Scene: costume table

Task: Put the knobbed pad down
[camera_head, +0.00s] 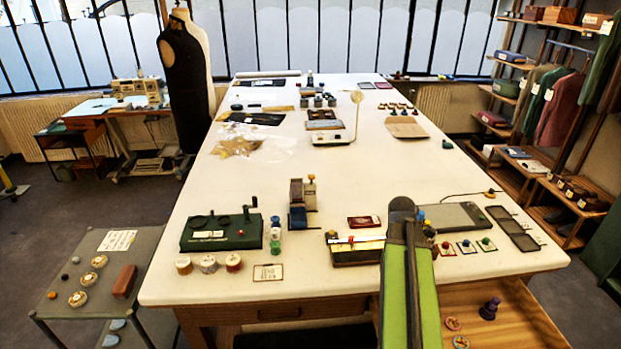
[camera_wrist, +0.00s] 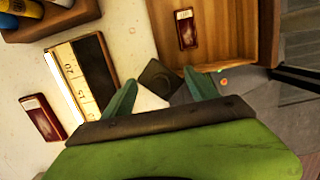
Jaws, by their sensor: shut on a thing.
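In the wrist view, the two teal fingers of my gripper (camera_wrist: 160,80) point away from the camera, with a dark square pad (camera_wrist: 157,74) between their tips. The pad is held there; its knob cannot be made out. A pale patch shows between the fingers, nearer the palm. In the head view, my green arm reaches up over the front right of the table and hides the gripper. Small knobbed pads (camera_head: 466,247) stand in a row on the table (camera_head: 330,185), right of my arm.
A ruler-edged box (camera_wrist: 97,72) and a red-framed plate (camera_wrist: 42,118) lie left of the fingers. A wooden tray (camera_wrist: 230,30) holding a red plate is beyond. In the head view, a dark slab (camera_head: 452,216) and a segmented tray (camera_head: 515,228) stand right.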

